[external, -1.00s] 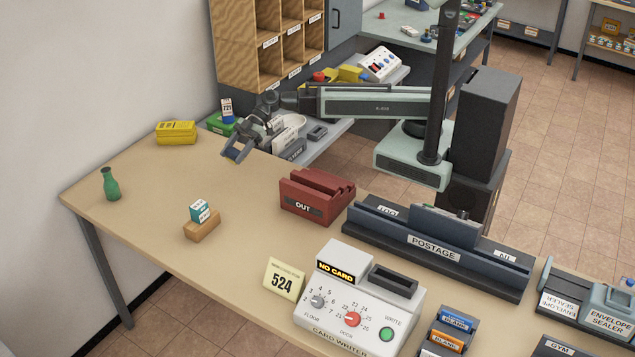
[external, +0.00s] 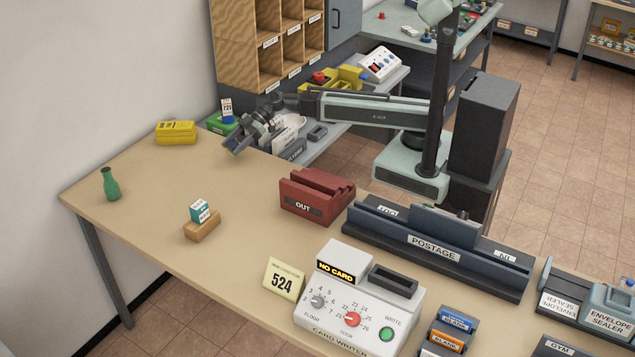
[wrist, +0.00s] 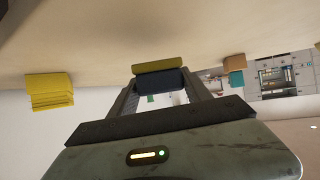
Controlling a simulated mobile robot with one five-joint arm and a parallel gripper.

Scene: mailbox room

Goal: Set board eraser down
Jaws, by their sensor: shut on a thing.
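The board eraser (wrist: 160,80) shows in the wrist view as a dark blue block with a yellow-olive layer, between my two fingers. My gripper (wrist: 165,88) is shut on it. The wrist picture is upside down, with the tabletop at the top and the yellow layer toward it. In the external view my gripper (external: 233,146) is low over the far edge of the tan table (external: 150,215). The eraser is too small and dark there to make out clearly. I cannot tell whether it touches the table.
A yellow box (external: 176,132) lies left of my gripper; a green bottle (external: 110,184) stands farther left. A wooden block with a teal piece (external: 201,226) and a red OUT tray (external: 316,195) are nearer the camera. The tabletop between them is clear.

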